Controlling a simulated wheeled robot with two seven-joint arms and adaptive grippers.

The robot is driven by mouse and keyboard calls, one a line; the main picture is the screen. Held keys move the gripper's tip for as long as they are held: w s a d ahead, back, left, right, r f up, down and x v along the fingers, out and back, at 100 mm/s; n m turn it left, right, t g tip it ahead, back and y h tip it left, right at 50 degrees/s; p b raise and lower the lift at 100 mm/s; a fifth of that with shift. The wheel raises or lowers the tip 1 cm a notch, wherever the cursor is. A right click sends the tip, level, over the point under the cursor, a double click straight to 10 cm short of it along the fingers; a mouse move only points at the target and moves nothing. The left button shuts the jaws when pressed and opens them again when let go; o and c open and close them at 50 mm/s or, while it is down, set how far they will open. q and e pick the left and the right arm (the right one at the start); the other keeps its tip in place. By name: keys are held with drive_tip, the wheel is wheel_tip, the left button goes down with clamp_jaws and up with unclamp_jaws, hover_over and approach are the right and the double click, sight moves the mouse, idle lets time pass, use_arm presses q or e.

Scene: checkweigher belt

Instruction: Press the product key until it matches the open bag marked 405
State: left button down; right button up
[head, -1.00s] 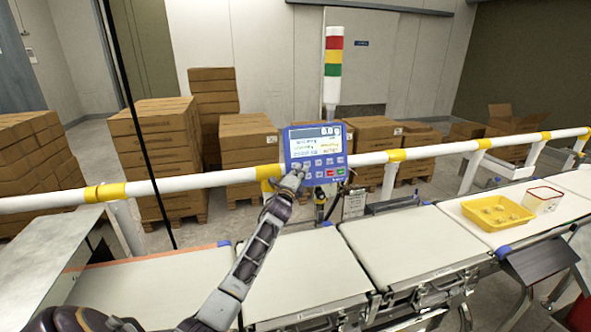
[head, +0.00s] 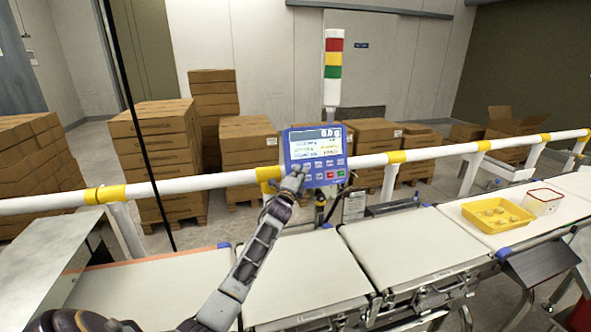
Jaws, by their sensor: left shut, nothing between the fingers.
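The blue checkweigher terminal (head: 316,155) is mounted at the white rail, with a lit display above a row of grey keys and a red and a green key. The display reads something like 0.0 g; the smaller lines below it are too small to read. My left gripper (head: 296,176) is shut and empty, its fingertips at the lower left keys of the terminal. I cannot tell whether it touches a key, and it hides part of that corner. No bag marked 405 can be made out. My right gripper is not in view.
The white rail (head: 225,178) with yellow bands crosses the view behind the belts (head: 405,248). A yellow tray (head: 470,212) with several small items and a white red-rimmed tub (head: 543,203) stand on the right belt. A signal tower (head: 333,65) rises behind the terminal. Cartons stand beyond.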

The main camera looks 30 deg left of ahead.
use_arm(q)
drive_tip(key=shift+w+a+f+b, duration=0.2)
drive_tip(key=shift+w+a+b, duration=0.25)
drive_tip(key=shift+a, duration=0.2)
idle(1.9)
drive_tip(key=shift+d, duration=0.1)
idle(0.4)
drive_tip(key=shift+s+d+r+p, duration=0.25)
drive_tip(key=shift+s+d+p, duration=0.2)
drive_tip(key=shift+d, duration=0.1)
drive_tip(key=shift+s+d, duration=0.1)
drive_tip(key=s+d+p, duration=0.1)
drive_tip(key=s+d+r, duration=0.1)
drive_tip(key=s+d, duration=0.1)
drive_tip(key=shift+d+r+p, duration=0.2)
drive_tip(key=shift+p, duration=0.2)
idle(0.5)
drive_tip(key=shift+s+f, duration=0.1)
drive_tip(key=shift+f, duration=0.05)
idle(1.6)
